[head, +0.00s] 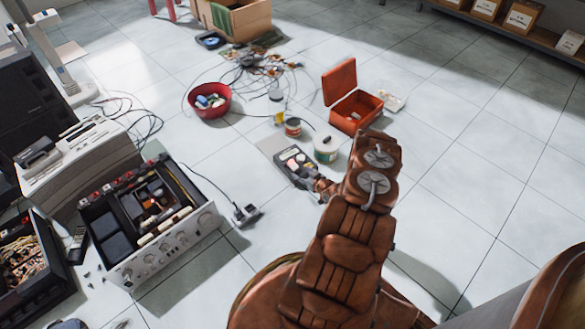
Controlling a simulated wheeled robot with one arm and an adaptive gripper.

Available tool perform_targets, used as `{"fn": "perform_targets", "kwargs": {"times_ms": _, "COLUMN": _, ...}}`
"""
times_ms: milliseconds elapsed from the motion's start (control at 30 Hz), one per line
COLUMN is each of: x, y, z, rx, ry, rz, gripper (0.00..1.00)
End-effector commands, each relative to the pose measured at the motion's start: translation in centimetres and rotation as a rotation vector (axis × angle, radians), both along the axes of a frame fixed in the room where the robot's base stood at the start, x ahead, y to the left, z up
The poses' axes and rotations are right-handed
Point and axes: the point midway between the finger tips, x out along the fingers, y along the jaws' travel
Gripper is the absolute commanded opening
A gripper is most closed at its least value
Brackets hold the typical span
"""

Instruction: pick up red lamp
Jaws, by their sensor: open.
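I cannot make out a thing that is clearly the red lamp. Red things in the head view are a red bowl (210,107) with small items in it, an open red toolbox (354,111), and small red pieces along the back edge of an opened electronic device (160,240). My gripper (319,186) is at the far end of my brown arm, open, beside a dark meter-like box (293,167) with pinkish and white parts. My arm partly hides the gripper, and I cannot tell whether it touches the box.
A white tub (325,150), a small red-brown can (293,127) and a tangle of wires (262,75) lie beyond my gripper. A black plug-like piece (246,213) lies left of my arm. A shelf with boxes (521,17) stands back right. The right floor is mostly clear.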

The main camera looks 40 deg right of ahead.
Motion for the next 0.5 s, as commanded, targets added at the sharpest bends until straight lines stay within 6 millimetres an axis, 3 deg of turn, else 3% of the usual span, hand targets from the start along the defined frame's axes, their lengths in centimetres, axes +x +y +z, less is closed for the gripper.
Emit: {"fn": "perform_targets", "kwargs": {"times_ms": 500, "x": 4.0, "y": -1.2, "z": -1.3, "rx": -0.001, "ry": -0.002, "rz": 0.0, "gripper": 0.6}}
